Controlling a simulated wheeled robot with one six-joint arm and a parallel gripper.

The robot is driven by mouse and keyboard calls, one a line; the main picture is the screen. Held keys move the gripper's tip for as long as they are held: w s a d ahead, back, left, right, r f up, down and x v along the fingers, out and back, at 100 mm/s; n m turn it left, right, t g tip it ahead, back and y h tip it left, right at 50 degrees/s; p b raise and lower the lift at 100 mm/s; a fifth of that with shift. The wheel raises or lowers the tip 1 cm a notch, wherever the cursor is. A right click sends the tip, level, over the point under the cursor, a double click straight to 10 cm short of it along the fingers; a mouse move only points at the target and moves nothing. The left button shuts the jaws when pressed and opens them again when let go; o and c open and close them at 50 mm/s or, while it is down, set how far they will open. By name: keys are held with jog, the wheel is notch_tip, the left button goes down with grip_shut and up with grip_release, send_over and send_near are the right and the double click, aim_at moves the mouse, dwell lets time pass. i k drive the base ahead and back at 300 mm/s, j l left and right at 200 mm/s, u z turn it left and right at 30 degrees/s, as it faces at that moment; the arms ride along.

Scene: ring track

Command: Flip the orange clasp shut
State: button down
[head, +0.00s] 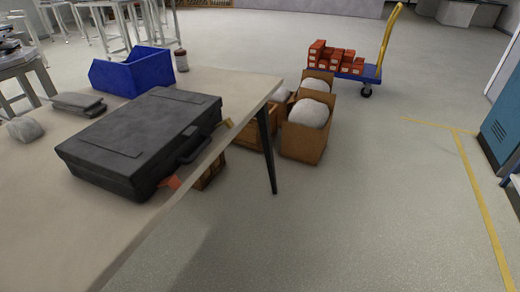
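A black hard case (140,145) lies flat on the pale table with its lid down. Its front side, with a black handle (193,146), faces the table's right edge. An orange clasp (170,183) shows low on that front, near the closer corner, and appears to stick outward from the case. A small yellow piece (228,122), perhaps a second clasp, shows near the far corner of the same side. My gripper is not in view.
A blue trolley (360,73) stands farther back. The right floor is clear.

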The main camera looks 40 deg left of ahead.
aim_at(173, 181)
jog(key=i+l+z, duration=0.25)
jog(key=i, duration=0.7)
jog(key=i+j+z, duration=0.1)
jog(key=i+z, duration=0.2)
jog(key=i, duration=0.65)
jog(key=i+u, duration=0.4)
jog(key=i+l+u, duration=0.1)
jog(key=u, duration=0.25)
jog(key=i+l+u, duration=0.25)
jog(key=i+u, duration=0.15)
jog(key=u, duration=3.5)
